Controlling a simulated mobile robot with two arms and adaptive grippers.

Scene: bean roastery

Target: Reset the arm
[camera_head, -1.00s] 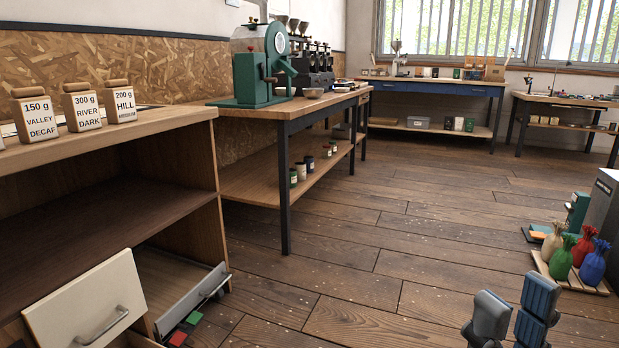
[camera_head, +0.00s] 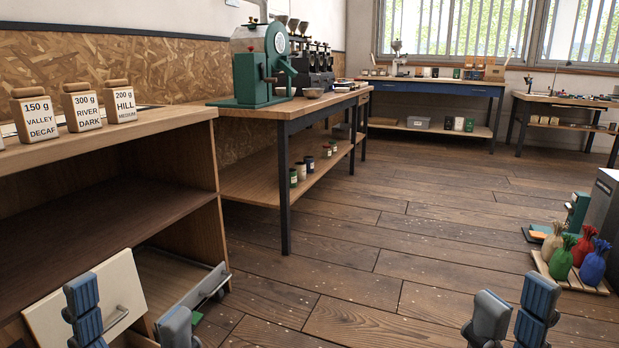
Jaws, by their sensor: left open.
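My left gripper (camera_head: 132,318) is at the bottom left of the head view, its two grey-blue fingers apart with nothing seen between them. It stands in front of the cabinet's white drawer front (camera_head: 78,300) and hides part of it and its handle. My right gripper (camera_head: 513,318) is at the bottom right, its two fingers apart with a gap between them. It is over the wooden floor and holds nothing that I can see.
An open drawer (camera_head: 205,288) sticks out of the wooden cabinet (camera_head: 170,165) at the left. A workbench (camera_head: 300,115) with a green machine (camera_head: 262,68) stands beyond it. Colored sacks (camera_head: 561,262) sit on a pallet at the right. The middle floor is clear.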

